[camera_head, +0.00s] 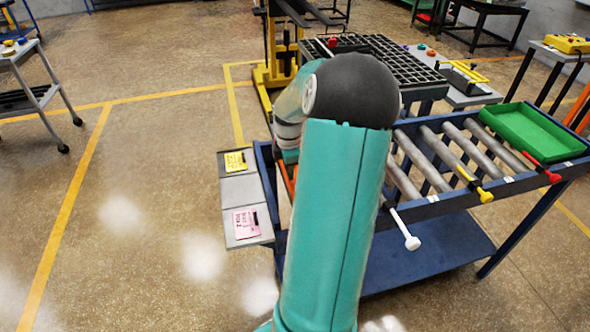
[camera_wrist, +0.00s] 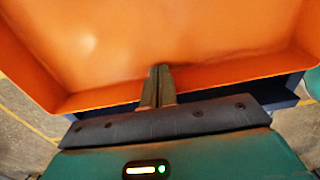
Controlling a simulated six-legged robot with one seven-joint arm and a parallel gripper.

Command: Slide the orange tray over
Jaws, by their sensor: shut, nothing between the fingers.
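The orange tray (camera_wrist: 215,40) fills most of the wrist view, with its near wall (camera_wrist: 225,76) running across the picture. My gripper (camera_wrist: 160,70) is shut and empty. Its fingertips overlap the near wall of the tray in the picture; I cannot tell whether they touch it. In the head view my arm covers nearly all of the tray, and only a thin orange edge (camera_head: 289,178) shows left of the arm. My gripper is hidden behind the arm there.
A blue-framed roller table (camera_head: 420,262) carries grey rollers (camera_head: 437,150). A green tray (camera_head: 530,135) sits at its right end. White (camera_head: 411,241), yellow (camera_head: 485,195) and red (camera_head: 552,176) levers stick out in front.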

